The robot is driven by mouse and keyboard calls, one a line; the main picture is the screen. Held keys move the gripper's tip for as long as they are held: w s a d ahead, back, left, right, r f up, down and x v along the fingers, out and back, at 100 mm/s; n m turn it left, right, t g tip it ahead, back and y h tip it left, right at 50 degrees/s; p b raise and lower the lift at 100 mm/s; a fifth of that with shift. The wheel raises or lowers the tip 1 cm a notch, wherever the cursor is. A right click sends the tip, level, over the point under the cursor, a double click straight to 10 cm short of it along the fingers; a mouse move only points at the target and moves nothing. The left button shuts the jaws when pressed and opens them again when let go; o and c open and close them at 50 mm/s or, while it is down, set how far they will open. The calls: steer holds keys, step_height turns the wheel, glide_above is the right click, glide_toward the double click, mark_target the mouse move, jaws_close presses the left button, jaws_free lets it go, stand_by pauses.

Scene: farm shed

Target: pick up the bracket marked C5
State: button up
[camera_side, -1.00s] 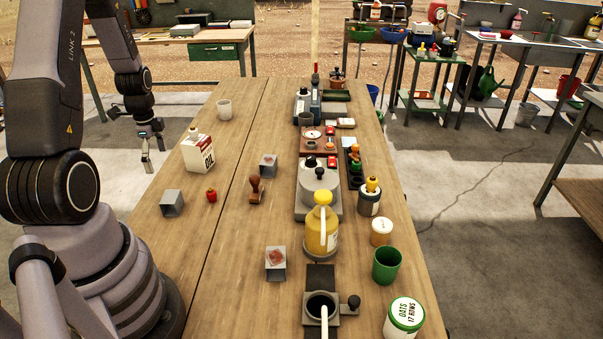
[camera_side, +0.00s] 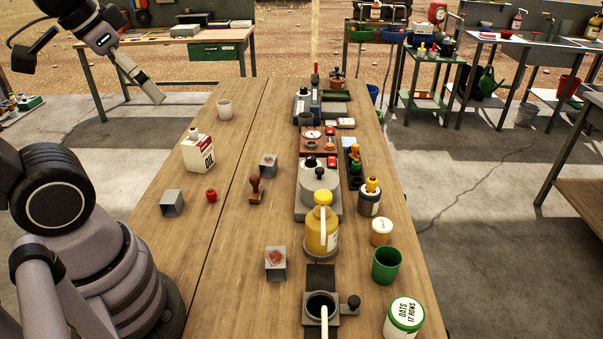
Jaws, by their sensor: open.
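Three grey metal brackets lie on the wooden workbench (camera_side: 225,285). One bracket (camera_side: 172,203) is at the left edge, a second bracket (camera_side: 263,174) is near the middle, and a third bracket (camera_side: 270,276) is closer to the front. The second and third carry reddish-brown patches. No C5 mark is readable on any of them. My gripper (camera_side: 156,94) is raised at the upper left, beyond the bench's left edge, tilted down to the right. It is open and empty, well apart from all the brackets.
A white and red oil carton (camera_side: 198,153), a small red object (camera_side: 211,195) and a wooden stamp (camera_side: 255,189) stand near the brackets. A yellow jug (camera_side: 321,232), scale and pots line the right side. The bench's front left is clear.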

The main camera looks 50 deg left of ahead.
steer(key=shift+s+d, duration=0.1)
steer(key=shift+s, duration=0.15)
steer(key=shift+r, duration=0.1)
steer(key=shift+c, duration=0.4)
